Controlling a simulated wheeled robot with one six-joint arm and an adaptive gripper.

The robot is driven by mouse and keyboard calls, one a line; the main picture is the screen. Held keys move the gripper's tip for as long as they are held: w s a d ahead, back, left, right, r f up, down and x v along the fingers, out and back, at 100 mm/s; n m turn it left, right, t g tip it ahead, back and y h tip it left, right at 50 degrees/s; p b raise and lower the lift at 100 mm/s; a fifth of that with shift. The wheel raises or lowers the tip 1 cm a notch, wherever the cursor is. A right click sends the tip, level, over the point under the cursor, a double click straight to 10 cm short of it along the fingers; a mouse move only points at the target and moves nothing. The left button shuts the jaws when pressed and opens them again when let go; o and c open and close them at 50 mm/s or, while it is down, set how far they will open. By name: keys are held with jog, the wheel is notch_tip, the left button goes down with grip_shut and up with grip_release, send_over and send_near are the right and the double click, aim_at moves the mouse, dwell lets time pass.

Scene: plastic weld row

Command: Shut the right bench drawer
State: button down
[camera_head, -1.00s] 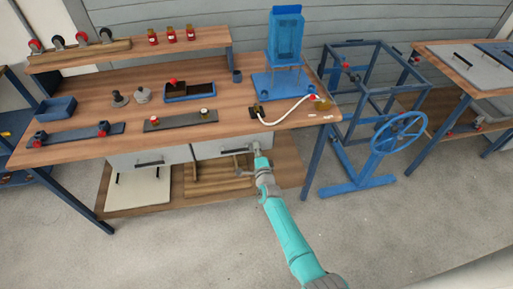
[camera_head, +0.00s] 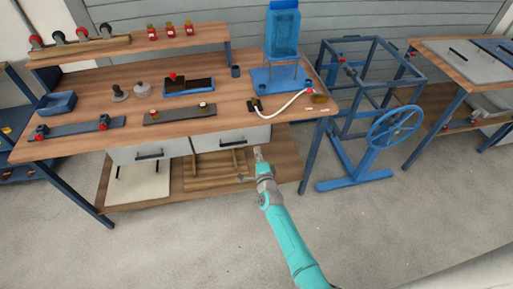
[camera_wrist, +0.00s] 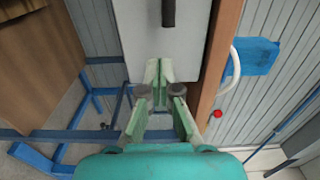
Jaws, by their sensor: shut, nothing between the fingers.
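The right bench drawer (camera_head: 228,140) has a pale grey front with a dark bar handle (camera_head: 232,142), under the bench top. Its front looks about in line with the left drawer's front; I cannot tell whether a small gap is there. In the wrist view the drawer front (camera_wrist: 150,38) is ahead, with its dark handle (camera_wrist: 168,12) at the top edge. My gripper (camera_head: 257,150) is shut and empty, by the lower right part of the drawer front. In the wrist view its fingertips (camera_wrist: 158,64) overlap the front's near end; contact is unclear.
The left drawer (camera_head: 149,154) is beside it, also with a dark handle. The wooden bench top (camera_head: 130,78) carries fixtures and a white hose (camera_head: 285,112). A blue frame with a handwheel (camera_head: 396,127) stands to the right. The floor in front is clear.

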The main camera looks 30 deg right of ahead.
jog(key=v, duration=0.7)
jog(key=shift+s, duration=0.2)
jog(key=shift+a, duration=0.1)
jog(key=s+a+r+n+y, duration=0.1)
jog(key=s+a+n, duration=0.25)
jog(key=s, duration=0.65)
jog(key=s+a+r+n+y, duration=0.1)
jog(key=s+a+n, duration=0.25)
jog(key=s, duration=0.65)
jog(key=s+a+n+y, duration=0.15)
jog(key=s+n, duration=0.25)
jog(key=s, duration=0.6)
jog(key=s+a+r+n+g+y, duration=0.1)
jog(key=s+a+r+n, duration=0.1)
jog(key=s+r+n, duration=0.3)
jog(key=s+a+r+n+g+y, duration=0.1)
jog(key=s+r+n, duration=0.4)
jog(key=s+r, duration=0.6)
jog(key=shift+s+a+r+n, duration=0.3)
jog(key=shift+s+a+r, duration=0.1)
jog(key=shift+s+a, duration=0.25)
